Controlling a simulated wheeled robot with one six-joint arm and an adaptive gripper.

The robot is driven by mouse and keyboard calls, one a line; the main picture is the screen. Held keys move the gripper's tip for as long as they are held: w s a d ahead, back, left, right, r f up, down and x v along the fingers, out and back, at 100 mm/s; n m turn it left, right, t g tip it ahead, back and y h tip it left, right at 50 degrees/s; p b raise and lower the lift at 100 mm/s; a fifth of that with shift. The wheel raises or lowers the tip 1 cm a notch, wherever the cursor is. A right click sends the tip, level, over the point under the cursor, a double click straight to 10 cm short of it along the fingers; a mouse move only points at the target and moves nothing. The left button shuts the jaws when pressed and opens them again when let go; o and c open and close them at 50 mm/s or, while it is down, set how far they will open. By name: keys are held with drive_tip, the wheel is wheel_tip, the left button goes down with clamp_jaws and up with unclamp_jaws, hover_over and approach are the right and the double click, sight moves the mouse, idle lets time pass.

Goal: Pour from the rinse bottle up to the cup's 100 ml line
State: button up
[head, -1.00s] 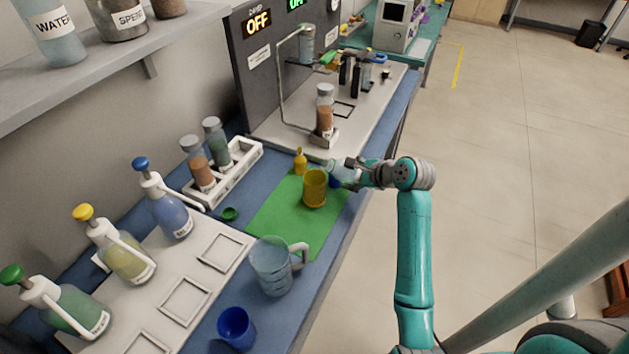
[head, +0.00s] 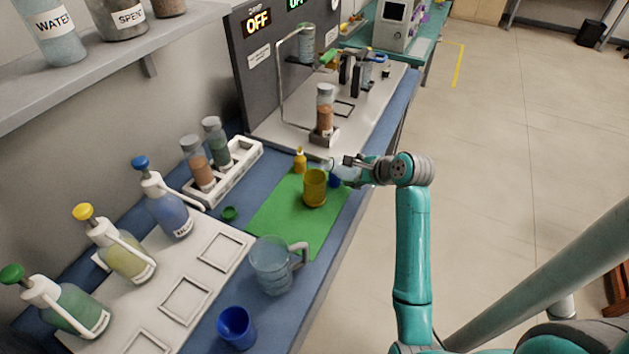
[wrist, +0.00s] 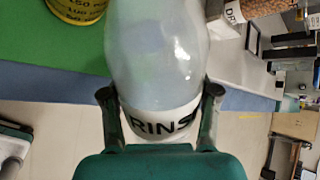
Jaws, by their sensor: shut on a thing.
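The yellow cup (head: 315,190) stands upright on the green mat (head: 285,222). Part of it, with volume marks, shows at the upper left of the wrist view (wrist: 78,12). My gripper (head: 362,165) is to the right of the cup. It is shut on the translucent rinse bottle (wrist: 158,55), whose label partly reads "RINS". The bottle (head: 345,171) lies tipped over, its narrow end pointing left near the cup's upper right rim. Its tip is outside the wrist view. The liquid level inside the cup cannot be seen.
A small yellow bottle (head: 300,160) stands just behind the cup. A small dark blue object (head: 335,181) shows beside the cup, under the bottle. A clear jug (head: 270,268) and a blue cup (head: 236,328) stand nearer, and a vial rack (head: 235,172) is at the left.

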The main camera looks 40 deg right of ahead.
drive_tip(key=shift+s+d+r+n+g+h, duration=0.15)
drive_tip(key=shift+r+g+h, duration=0.1)
drive_tip(key=shift+r, duration=0.15)
drive_tip(key=shift+d+r+n+g+h, duration=0.1)
drive_tip(key=shift+r+n+g+h, duration=0.05)
drive_tip(key=shift+r+g+h, duration=0.15)
idle(1.0)
drive_tip(key=shift+a+r+n+g+h+p, duration=0.15)
drive_tip(key=shift+r+n+g+h+p, duration=0.2)
drive_tip(key=shift+r+n+h+p, duration=0.45)
idle(2.0)
drive_tip(key=shift+r+m, duration=0.1)
drive_tip(key=shift+m, duration=0.3)
